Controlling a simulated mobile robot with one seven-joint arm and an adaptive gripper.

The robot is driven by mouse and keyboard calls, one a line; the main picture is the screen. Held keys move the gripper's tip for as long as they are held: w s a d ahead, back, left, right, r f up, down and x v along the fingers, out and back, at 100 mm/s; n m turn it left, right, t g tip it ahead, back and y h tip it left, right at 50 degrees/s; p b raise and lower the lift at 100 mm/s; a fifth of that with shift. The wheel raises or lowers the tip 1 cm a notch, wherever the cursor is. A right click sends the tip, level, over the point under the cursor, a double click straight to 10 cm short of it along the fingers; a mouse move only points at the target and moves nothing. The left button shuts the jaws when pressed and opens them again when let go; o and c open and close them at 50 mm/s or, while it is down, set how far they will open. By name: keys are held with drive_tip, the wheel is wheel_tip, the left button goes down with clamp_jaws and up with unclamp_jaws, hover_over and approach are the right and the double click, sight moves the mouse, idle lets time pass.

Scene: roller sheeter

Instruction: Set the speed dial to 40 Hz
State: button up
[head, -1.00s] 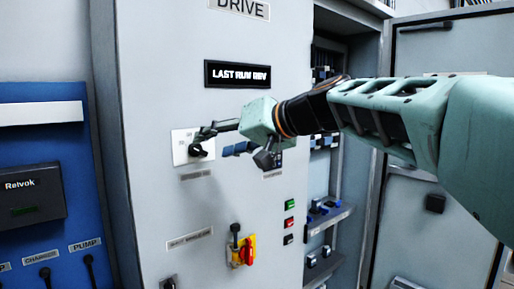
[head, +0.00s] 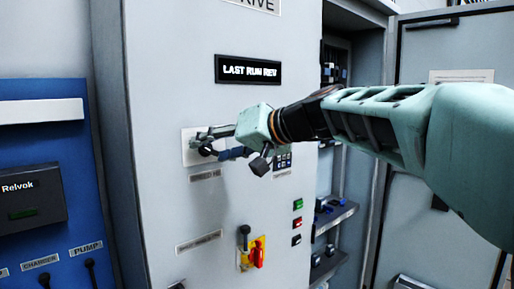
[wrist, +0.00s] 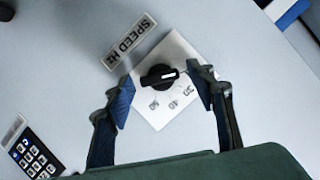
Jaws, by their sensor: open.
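The speed dial (wrist: 158,77) is a black knob on a square white plate (wrist: 151,118), with a white pointer line aimed right in the wrist view. The SPEED Hz label (wrist: 129,42) is beside the plate. My gripper (wrist: 163,90) is open, one finger on each side of the knob with visible gaps. In the head view my gripper (head: 210,144) is at the plate (head: 188,151), and its fingers partly cover the knob.
An open cabinet door (head: 432,65) stands to the right. A blue panel (head: 55,120) is at left.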

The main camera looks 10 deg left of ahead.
drive_tip(key=shift+c, duration=0.5)
drive_tip(key=c, duration=1.1)
drive_tip(key=shift+o, duration=0.2)
drive_tip(key=shift+f, duration=0.1)
drive_tip(key=m+b, duration=0.1)
drive_tip(key=m+y+b, duration=0.1)
drive_tip(key=b, duration=0.1)
drive_tip(key=shift+w+d+f+g, duration=0.1)
drive_tip(key=shift+f+g, duration=0.1)
drive_tip(key=shift+g, duration=0.2)
drive_tip(key=m+y+b, duration=0.2)
drive_tip(key=m+b, duration=0.2)
drive_tip(key=shift+f+g, duration=0.15)
drive_tip(key=shift+g, duration=0.15)
drive_tip(key=m+y+b, duration=0.2)
drive_tip(key=m+b, duration=0.1)
drive_tip(key=m, duration=0.1)
drive_tip(key=shift+f, duration=0.15)
drive_tip(key=shift+m+t+y+b, duration=0.5)
drive_tip(key=shift+m+b, duration=0.7)
drive_tip(key=shift+m, duration=0.3)
